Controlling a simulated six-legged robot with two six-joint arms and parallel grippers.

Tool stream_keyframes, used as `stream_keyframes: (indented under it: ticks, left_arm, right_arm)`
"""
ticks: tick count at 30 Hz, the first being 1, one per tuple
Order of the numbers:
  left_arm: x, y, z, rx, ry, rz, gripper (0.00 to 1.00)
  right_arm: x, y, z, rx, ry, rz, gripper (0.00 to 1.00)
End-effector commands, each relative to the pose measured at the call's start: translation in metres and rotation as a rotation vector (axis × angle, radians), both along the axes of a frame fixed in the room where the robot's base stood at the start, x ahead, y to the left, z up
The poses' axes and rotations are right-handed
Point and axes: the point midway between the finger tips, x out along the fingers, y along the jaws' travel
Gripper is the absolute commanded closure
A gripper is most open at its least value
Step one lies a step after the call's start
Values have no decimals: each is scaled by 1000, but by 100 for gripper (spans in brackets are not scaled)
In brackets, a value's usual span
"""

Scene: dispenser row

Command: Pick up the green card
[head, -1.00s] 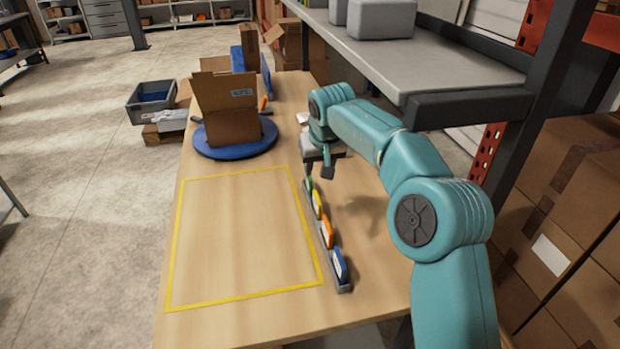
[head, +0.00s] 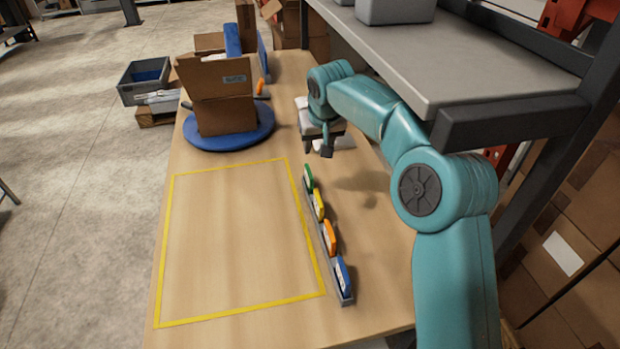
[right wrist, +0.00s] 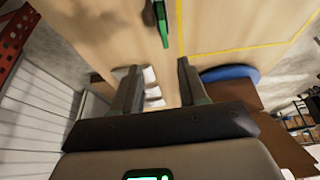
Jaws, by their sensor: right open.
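The green card (head: 308,178) stands at the far end of a narrow grey rack (head: 324,243) on the table, ahead of a yellow, an orange and a blue card. In the right wrist view the green card (right wrist: 161,24) shows at the top, beyond the fingertips. My right gripper (head: 319,149) is open and empty, a little beyond the green card and apart from it. Its two fingers also show in the right wrist view (right wrist: 158,80). My left gripper is not in view.
A yellow-taped rectangle (head: 169,235) marks clear table left of the rack. A blue round base (head: 262,134) with an open cardboard box (head: 225,115) stands behind it. White items (right wrist: 150,88) lie near the gripper. A grey shelf (head: 440,62) overhangs the right side.

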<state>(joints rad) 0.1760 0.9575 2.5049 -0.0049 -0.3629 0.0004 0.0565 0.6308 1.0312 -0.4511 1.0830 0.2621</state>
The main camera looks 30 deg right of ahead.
Motion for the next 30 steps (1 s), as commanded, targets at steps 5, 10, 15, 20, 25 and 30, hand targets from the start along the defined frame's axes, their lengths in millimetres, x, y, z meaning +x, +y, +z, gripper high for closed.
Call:
stream_keyframes:
  ticks: [5, 10, 15, 20, 25, 30]
  left_arm:
    - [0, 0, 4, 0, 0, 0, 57]
    - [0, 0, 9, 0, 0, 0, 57]
    - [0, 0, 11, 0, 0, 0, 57]
    - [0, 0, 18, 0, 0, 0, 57]
    - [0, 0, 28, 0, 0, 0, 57]
    - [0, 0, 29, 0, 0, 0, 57]
  right_arm:
    - [13, -3, -40, 0, 7, 1, 57]
    - [26, -7, -73, 0, 4, 1, 57]
    - [34, -9, -91, -1, 2, 1, 57]
    - [42, -8, -103, 0, 5, 1, 57]
    - [55, -9, -129, 0, 4, 0, 57]
    - [59, -10, -140, 0, 1, 0, 57]
